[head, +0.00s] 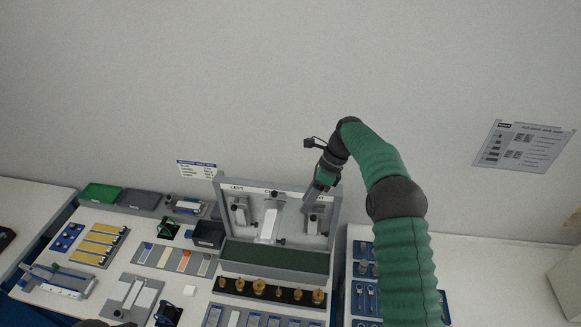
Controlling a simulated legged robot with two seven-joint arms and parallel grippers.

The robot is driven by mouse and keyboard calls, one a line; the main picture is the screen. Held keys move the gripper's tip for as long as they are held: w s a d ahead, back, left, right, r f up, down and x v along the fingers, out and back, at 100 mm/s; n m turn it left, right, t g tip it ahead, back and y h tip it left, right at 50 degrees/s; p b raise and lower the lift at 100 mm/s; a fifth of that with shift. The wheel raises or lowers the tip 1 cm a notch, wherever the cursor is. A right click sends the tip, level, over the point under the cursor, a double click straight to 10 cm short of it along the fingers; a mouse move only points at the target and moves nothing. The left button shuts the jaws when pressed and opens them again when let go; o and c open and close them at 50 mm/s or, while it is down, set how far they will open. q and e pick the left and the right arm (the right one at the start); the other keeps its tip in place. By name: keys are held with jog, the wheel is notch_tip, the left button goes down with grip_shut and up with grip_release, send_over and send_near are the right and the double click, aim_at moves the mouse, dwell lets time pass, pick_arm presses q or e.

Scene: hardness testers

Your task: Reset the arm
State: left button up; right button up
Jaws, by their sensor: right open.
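My right arm, in a green ribbed sleeve, rises from the bottom right of the head view and bends over at the top. Its right gripper (309,208) points down in front of the right part of an upright grey panel (328,187). The gripper is open; its small fingertips are hard to make out against the panel. I cannot tell whether they touch it. No held object shows. The panel carries a left fixture (240,211), a white centre fixture (269,224) and a right fixture (315,222), partly covered by my gripper. My left gripper does not show.
A dark green pad (275,258) and a row of brass pieces (258,287) lie before the panel. Green and grey bins (101,193), a black box (208,234) and yellow strips (99,245) stand left. A blue tool tray (362,295) is right.

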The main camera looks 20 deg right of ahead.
jog(key=s+a+f+n+h+b, duration=0.2)
jog(key=s+f+n+b, duration=0.35)
jog(key=f+b, duration=0.35)
jog(key=s+a+f+n+h+b, duration=0.2)
jog(key=s+f+n+b, duration=0.2)
jog(key=f+n+b, duration=0.45)
jog(key=s+a+f+n+t+h+b, duration=0.1)
jog(key=s+a+f+n+t+b, duration=0.1)
jog(key=s+f+n+b, duration=0.8)
jog(key=shift+s+a+f+n+t, duration=0.35)
jog(key=shift+s+a+f, duration=0.75)
jog(key=shift+s, duration=1.75)
jog(key=shift+d+f, duration=0.15)
jog(key=shift+d, duration=0.4)
